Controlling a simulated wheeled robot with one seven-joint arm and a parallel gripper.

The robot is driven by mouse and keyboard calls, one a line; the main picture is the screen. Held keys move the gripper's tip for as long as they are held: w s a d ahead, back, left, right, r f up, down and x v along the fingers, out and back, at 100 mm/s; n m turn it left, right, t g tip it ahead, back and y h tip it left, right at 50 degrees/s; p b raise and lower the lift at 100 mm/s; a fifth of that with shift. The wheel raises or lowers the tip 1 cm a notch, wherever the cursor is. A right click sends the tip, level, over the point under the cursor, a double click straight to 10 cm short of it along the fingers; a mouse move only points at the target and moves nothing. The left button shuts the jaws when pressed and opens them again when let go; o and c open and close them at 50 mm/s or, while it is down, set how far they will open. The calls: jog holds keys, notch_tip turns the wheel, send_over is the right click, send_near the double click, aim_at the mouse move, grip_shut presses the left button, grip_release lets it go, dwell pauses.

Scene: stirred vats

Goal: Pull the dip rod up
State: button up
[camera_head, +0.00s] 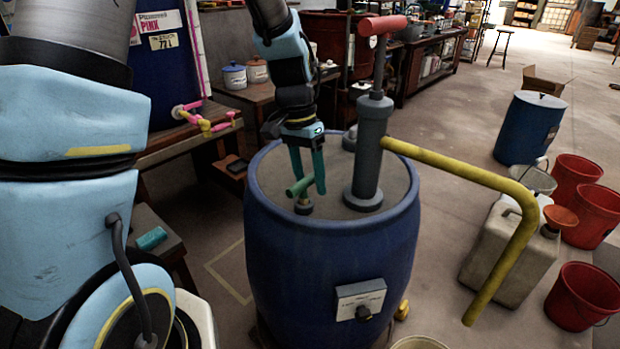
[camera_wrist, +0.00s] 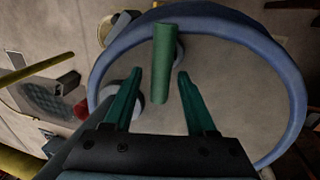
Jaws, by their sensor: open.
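The dip rod's green T-handle (camera_head: 302,186) stands low above the lid of the blue vat (camera_head: 330,255), on a small round fitting (camera_head: 303,206) left of the grey pump. In the wrist view the green handle (camera_wrist: 165,65) lies between and slightly beyond my fingers, apart from both. My gripper (camera_head: 309,187) is open, pointing down over the lid at the handle. It also shows in the wrist view (camera_wrist: 160,76), with one finger on each side of the handle's near end. The rod below the handle is hidden.
The grey pump (camera_head: 370,150) with a red handle (camera_head: 383,25) rises right beside my gripper. Its yellow spout (camera_head: 480,175) reaches right. A control box (camera_head: 361,298) is on the vat's front. A jerrycan (camera_head: 510,250) and red buckets (camera_head: 585,296) stand on the right.

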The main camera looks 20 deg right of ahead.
jog(key=shift+f, duration=0.1)
grip_shut()
dwell(0.4)
dwell(1.0)
